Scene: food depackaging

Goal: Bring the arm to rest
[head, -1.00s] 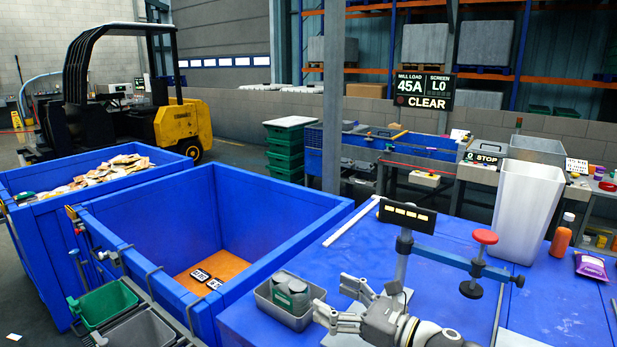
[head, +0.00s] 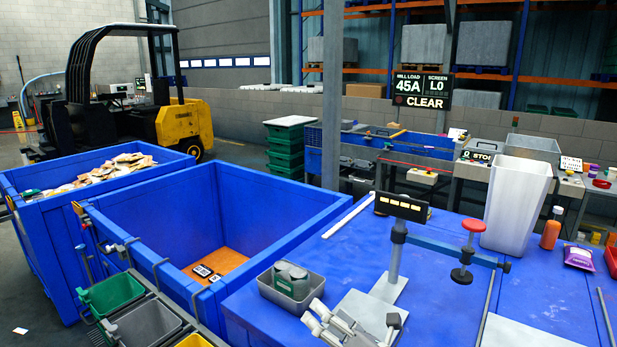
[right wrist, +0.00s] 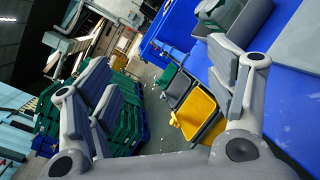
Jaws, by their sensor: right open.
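My right gripper (head: 318,318) is at the bottom centre of the head view, just in front of the small grey tray and over the blue table's front edge. In the right wrist view its two fingers (right wrist: 160,95) stand wide apart with nothing between them. Most of my right arm is below the head view's lower edge. My left gripper is not in view.
A grey tray (head: 264,291) with dark grey containers sits on the blue table (head: 440,275). A post with a lit bar (head: 402,207), a red-topped stand (head: 472,224) and a white bin (head: 517,205) stand there. A blue bin (head: 330,214) is left; green (head: 108,296) and yellow (right wrist: 200,115) tubs are below.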

